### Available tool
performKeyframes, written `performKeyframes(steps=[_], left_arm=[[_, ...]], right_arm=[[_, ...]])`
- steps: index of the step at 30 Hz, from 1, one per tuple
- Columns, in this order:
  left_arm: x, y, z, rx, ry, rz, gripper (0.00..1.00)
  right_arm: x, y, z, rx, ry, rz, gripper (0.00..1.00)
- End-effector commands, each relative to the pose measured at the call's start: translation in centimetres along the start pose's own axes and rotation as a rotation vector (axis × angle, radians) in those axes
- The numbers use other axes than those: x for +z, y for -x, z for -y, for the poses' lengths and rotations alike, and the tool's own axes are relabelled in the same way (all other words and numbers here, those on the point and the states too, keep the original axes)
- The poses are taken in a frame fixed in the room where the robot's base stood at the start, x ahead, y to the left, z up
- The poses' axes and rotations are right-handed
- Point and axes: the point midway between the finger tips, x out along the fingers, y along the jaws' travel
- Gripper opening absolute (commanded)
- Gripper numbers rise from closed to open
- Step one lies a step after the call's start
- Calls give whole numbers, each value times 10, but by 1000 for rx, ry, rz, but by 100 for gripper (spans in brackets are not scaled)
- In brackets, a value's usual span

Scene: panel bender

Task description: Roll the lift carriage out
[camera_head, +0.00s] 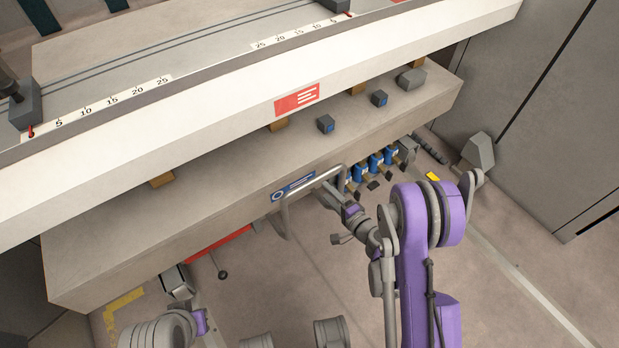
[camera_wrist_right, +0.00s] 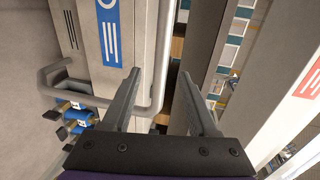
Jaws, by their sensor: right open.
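The lift carriage (camera_head: 250,170) is a long pale grey beam under the machine's upper beam. It has a blue label (camera_head: 292,187) and a grey bar handle (camera_head: 285,215) on its front. My right gripper (camera_head: 330,192) is at the handle's right end. In the right wrist view, the open fingers (camera_wrist_right: 160,73) point toward the carriage, with one leg of the handle (camera_wrist_right: 160,55) showing between them. I cannot tell whether they touch it. Part of my left arm shows at the bottom left of the head view, but no left fingers are visible.
Several blue cylinders (camera_head: 376,162) sit under the carriage, right of the handle. A red bar (camera_head: 220,241) lies below it at left. A yellow floor mark (camera_head: 125,300) is at lower left. A grey cabinet wall (camera_head: 555,110) stands at right. The floor in front is mostly bare.

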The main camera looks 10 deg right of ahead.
Motion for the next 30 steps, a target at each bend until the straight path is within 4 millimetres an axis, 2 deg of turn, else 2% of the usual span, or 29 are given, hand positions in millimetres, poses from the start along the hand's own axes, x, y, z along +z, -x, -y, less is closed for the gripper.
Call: performKeyframes(steps=[8,20,24,30], left_arm=[[-9,36,0,0,0,-10,0],[-28,99,0,0,0,-32,0],[-24,89,0,0,0,-28,0],[-24,87,0,0,0,-28,0]], right_arm=[[0,-16,6,-3,-3,1,59],[1,-54,7,-4,-2,2,59],[1,-82,0,-1,-2,2,59],[0,-103,0,-1,-2,1,59]])
